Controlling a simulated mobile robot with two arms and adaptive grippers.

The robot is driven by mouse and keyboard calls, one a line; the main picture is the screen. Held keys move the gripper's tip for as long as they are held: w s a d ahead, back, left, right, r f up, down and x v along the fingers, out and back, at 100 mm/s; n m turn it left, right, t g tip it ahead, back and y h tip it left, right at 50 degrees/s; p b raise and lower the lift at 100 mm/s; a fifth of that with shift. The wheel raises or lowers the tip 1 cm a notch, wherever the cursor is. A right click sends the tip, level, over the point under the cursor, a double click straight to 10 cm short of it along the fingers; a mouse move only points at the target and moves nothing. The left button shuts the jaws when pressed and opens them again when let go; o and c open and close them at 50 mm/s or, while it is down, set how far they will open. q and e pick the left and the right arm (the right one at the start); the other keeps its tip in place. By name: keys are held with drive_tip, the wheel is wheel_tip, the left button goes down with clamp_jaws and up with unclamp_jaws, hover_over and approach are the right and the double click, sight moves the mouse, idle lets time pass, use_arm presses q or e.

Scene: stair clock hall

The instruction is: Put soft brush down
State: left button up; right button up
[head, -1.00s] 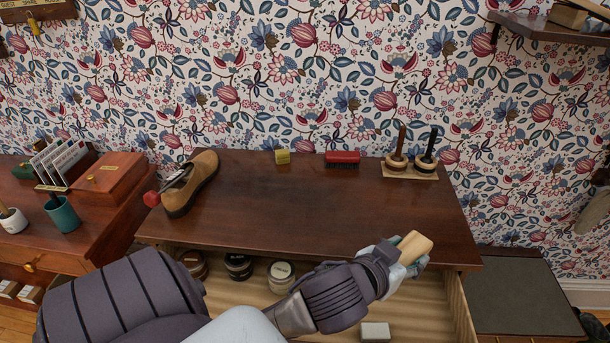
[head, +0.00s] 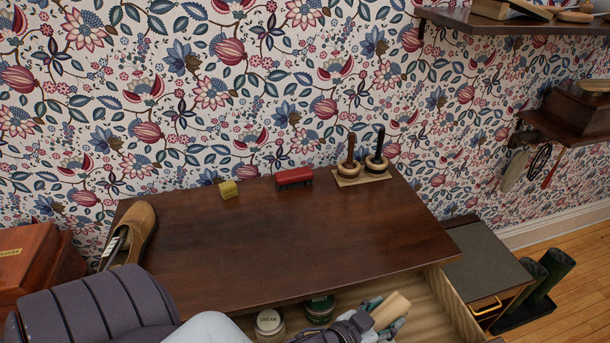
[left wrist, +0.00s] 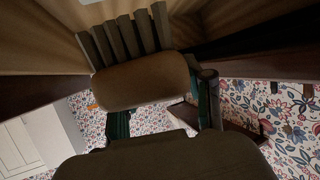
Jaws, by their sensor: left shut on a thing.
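My left gripper (head: 382,322) is shut on the soft brush (head: 391,309), a pale wooden block at the bottom of the head view, over the right part of the open drawer (head: 446,306). In the left wrist view the brush (left wrist: 145,82) sits between the two teal fingers of the gripper (left wrist: 163,108), with a row of grey-brown tufts on its far side. I cannot tell whether the brush touches the drawer. The dark wooden tabletop (head: 270,245) lies behind it. My right gripper is not in view.
A red brush (head: 294,178), a yellow block (head: 228,190) and a stand (head: 362,177) with two upright dark-handled brushes line the table's back. A brown shoe (head: 136,232) is at its left. Jars (head: 320,308) stand in the drawer. The tabletop's middle is clear.

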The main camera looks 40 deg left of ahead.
use_arm(q)
drive_tip(key=shift+a+f, duration=0.2)
drive_tip(key=shift+f, duration=0.05)
drive_tip(key=shift+w+f, duration=0.2)
drive_tip(key=shift+w, duration=0.35)
drive_tip(key=x, duration=1)
drive_tip(key=shift+s+f+p, duration=0.15)
drive_tip(key=shift+f+p, duration=0.15)
drive_tip(key=shift+w+d+f, duration=0.1)
drive_tip(key=shift+w+f, duration=0.2)
drive_tip(key=shift+w, duration=0.2)
drive_tip(key=shift+w+d+f, duration=0.15)
drive_tip(key=shift+w+f, duration=0.45)
drive_tip(key=shift+w, duration=0.1)
drive_tip(key=shift+w+d+f, duration=0.15)
drive_tip(key=shift+w+f, duration=0.45)
drive_tip(key=shift+w, duration=0.15)
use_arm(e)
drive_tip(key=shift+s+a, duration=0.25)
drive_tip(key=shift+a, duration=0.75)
use_arm(q)
drive_tip(key=o, duration=1.2)
drive_tip(key=shift+o, duration=0.3)
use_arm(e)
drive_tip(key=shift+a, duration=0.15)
